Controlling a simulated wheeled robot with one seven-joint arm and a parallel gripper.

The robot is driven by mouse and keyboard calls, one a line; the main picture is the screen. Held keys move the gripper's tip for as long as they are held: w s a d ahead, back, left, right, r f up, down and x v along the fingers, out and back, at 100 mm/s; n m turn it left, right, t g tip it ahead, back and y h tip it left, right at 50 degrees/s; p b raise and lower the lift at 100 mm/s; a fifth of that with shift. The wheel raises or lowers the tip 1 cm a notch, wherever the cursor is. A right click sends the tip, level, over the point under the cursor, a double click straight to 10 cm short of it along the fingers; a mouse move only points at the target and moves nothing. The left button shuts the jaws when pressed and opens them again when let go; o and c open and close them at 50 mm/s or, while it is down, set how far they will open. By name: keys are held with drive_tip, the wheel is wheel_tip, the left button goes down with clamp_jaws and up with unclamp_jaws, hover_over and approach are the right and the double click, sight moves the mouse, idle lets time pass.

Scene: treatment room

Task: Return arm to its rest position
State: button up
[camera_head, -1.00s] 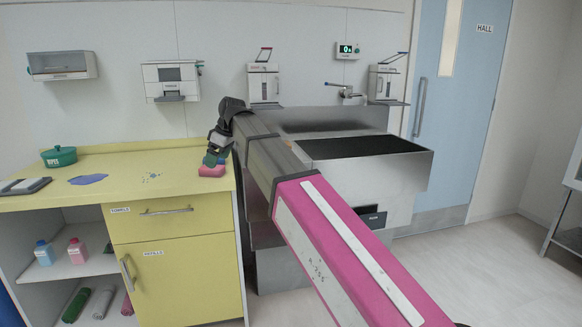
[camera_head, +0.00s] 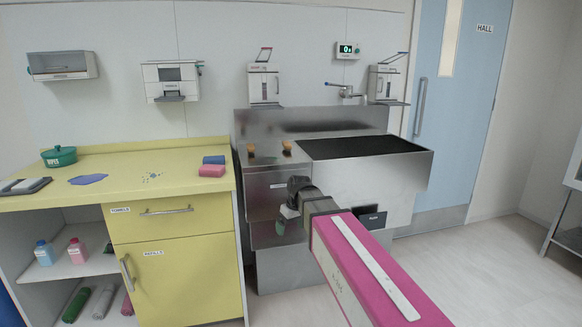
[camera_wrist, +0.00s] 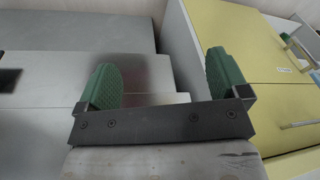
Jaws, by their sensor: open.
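My gripper (camera_head: 281,222) is in front of the steel sink unit (camera_head: 411,185) in the head view, below its left top. In the wrist view my gripper (camera_wrist: 165,88) shows two green fingertips spread wide with nothing between them. The sink unit's steel front and the yellow cabinet (camera_wrist: 232,40) lie beyond the fingers.
The yellow counter (camera_head: 130,170) holds pink and blue sponges (camera_head: 212,168), a green wipes tub (camera_head: 59,156), a blue cloth (camera_head: 88,179) and a dark tray (camera_head: 24,186). Two orange-brown objects (camera_head: 287,146) stand on the sink unit's left top. Floor at the right (camera_head: 490,270) is clear.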

drive_tip(key=s+d+f+m+h, duration=0.1)
drive_tip(key=s+d+f+m, duration=0.2)
drive_tip(key=s+d+f, duration=0.3)
drive_tip(key=s+d+f+m+g+h, duration=0.1)
drive_tip(key=s+d+f+m, duration=0.3)
drive_tip(key=s+d+f, duration=0.3)
drive_tip(key=d+f, duration=0.3)
drive_tip(key=d, duration=0.3)
drive_tip(key=shift+f, duration=0.25)
drive_tip(key=shift+o, duration=0.6)
drive_tip(key=shift+s+a, duration=0.1)
